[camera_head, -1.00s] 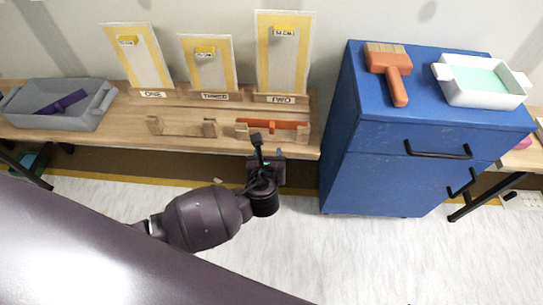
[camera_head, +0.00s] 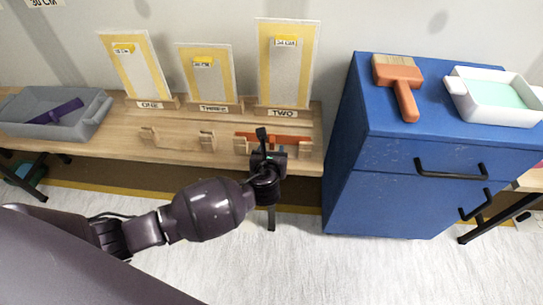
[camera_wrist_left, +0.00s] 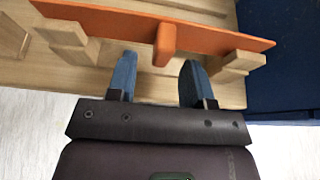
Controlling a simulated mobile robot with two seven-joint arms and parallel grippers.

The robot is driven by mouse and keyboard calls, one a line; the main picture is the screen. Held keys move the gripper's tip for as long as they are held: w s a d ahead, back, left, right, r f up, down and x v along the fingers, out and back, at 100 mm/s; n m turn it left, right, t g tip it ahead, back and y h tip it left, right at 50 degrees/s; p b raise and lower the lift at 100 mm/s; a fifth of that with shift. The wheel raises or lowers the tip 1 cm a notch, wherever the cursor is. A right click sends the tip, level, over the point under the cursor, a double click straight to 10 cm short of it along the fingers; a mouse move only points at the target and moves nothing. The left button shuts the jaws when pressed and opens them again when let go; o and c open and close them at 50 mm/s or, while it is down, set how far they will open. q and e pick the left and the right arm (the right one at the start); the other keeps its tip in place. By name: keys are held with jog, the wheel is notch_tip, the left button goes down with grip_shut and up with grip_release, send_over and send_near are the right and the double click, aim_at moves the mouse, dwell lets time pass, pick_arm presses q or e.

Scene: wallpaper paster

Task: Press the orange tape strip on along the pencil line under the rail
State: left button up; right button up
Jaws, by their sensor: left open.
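The orange strip (camera_head: 278,138) lies across two wooden holders on the bench, in front of the panel marked TWO. In the left wrist view the strip (camera_wrist_left: 215,39) is long and thin, with a block-like orange tab (camera_wrist_left: 164,44) at its middle. My left gripper (camera_head: 268,150) is open and empty at the strip's near side. In the wrist view its blue fingers (camera_wrist_left: 157,78) stand apart, one on either side of the tab's near end, with no clear contact. The gripper hides part of the strip in the head view. I cannot make out a rail or pencil line. My right gripper is not in view.
Panels marked ONE (camera_head: 138,68), THREE (camera_head: 207,82) and TWO (camera_head: 286,70) stand along the bench (camera_head: 100,143). Another, empty holder (camera_head: 178,141) is to the left. A grey tray (camera_head: 88,120) holds a purple tool. A blue cabinet (camera_head: 385,190) carries a brush (camera_head: 405,95) and white tray (camera_head: 470,112).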

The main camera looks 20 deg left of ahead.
aim_at(272, 139)
pick_arm(q)
jog(key=shift+w, duration=0.15)
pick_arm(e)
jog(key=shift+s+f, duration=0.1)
pick_arm(q)
grip_shut()
jog(key=shift+r+p, duration=1.3)
jog(key=shift+r, duration=0.35)
notch_tip(272, 139, up, 4)
jog(key=p, duration=0.3)
jog(key=shift+f, duration=0.15)
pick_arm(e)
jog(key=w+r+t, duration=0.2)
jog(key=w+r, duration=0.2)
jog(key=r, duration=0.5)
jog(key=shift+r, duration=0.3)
